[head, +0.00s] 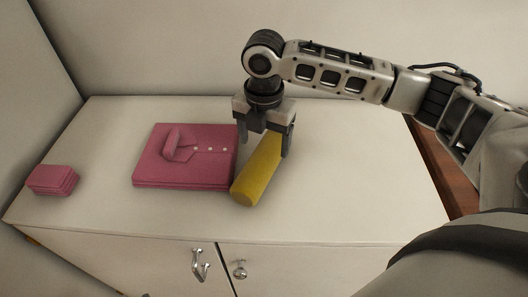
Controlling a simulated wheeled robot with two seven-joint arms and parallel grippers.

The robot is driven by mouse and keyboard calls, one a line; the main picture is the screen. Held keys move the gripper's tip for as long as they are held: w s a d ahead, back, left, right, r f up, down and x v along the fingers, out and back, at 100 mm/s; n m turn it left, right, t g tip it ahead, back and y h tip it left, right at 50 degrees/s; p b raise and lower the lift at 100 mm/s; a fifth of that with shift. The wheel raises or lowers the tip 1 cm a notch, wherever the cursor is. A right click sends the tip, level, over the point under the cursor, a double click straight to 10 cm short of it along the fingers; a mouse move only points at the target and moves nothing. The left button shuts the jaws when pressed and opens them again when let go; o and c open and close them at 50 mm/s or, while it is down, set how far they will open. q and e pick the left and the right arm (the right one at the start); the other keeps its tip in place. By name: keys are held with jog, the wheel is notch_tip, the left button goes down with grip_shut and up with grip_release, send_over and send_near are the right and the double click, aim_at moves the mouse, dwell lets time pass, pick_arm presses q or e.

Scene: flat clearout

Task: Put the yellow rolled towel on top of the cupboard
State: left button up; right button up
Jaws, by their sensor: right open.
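The yellow rolled towel (258,174) lies on the white cupboard top (345,190), just right of a folded pink shirt. My right gripper (266,148) points down over the towel's far part, with its fingers on either side of the roll. The gripper is open. Whether the fingers touch the towel cannot be told. My left gripper is not in view.
The folded pink shirt (180,170) lies close to the towel's left side. A small pink folded stack (53,180) sits at the cupboard top's left end. The cupboard's front has a hook handle (201,265) and a knob (240,269). The top's right part is clear.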

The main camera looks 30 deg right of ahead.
aim_at(264, 153)
notch_tip(264, 153, up, 6)
dwell(0.7)
